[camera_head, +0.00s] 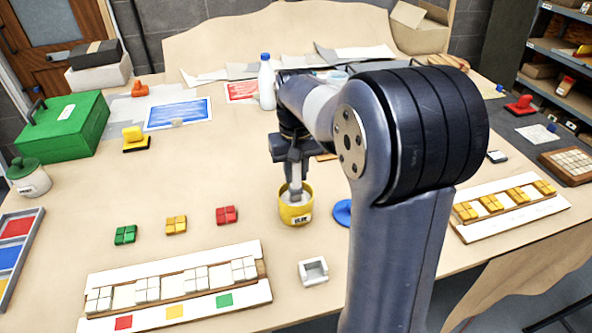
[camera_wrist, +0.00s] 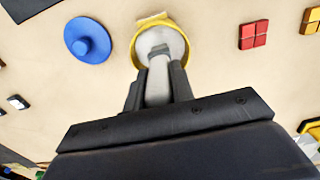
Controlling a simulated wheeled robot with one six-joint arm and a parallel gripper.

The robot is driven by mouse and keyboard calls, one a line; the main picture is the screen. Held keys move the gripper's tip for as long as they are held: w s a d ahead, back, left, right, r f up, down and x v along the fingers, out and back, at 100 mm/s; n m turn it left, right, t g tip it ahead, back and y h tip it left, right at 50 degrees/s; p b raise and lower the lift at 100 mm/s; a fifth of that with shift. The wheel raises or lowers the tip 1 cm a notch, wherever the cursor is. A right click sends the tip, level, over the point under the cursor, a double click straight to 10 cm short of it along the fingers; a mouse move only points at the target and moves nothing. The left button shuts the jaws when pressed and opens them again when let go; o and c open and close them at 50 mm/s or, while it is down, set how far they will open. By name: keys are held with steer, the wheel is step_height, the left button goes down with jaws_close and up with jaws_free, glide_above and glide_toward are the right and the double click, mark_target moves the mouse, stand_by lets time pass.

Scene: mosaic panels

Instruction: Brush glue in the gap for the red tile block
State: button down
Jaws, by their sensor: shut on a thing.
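My gripper (camera_head: 292,168) is shut on a pale brush (camera_wrist: 158,80). The brush points down into the yellow glue pot (camera_head: 296,212), which also shows in the wrist view (camera_wrist: 137,57); its tip is hidden in the pot. The front panel (camera_head: 250,250) lies at the lower left of the head view, with white tile blocks and gaps between them. A red swatch (camera_head: 124,322) marks the leftmost gap, a yellow swatch (camera_head: 174,311) the middle one, a green swatch (camera_head: 224,300) the right one. The red tile block (camera_head: 227,215) lies on the table behind the panel.
A green block (camera_head: 125,235) and a yellow block (camera_head: 176,225) lie left of the red one. A blue lid (camera_head: 342,212) lies right of the pot. Another panel (camera_head: 510,215) lies at the right.

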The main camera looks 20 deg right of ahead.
step_height(320, 180, up, 7)
steer(key=p, duration=0.6)
steer(key=shift+p, duration=0.3)
stand_by(0.7)
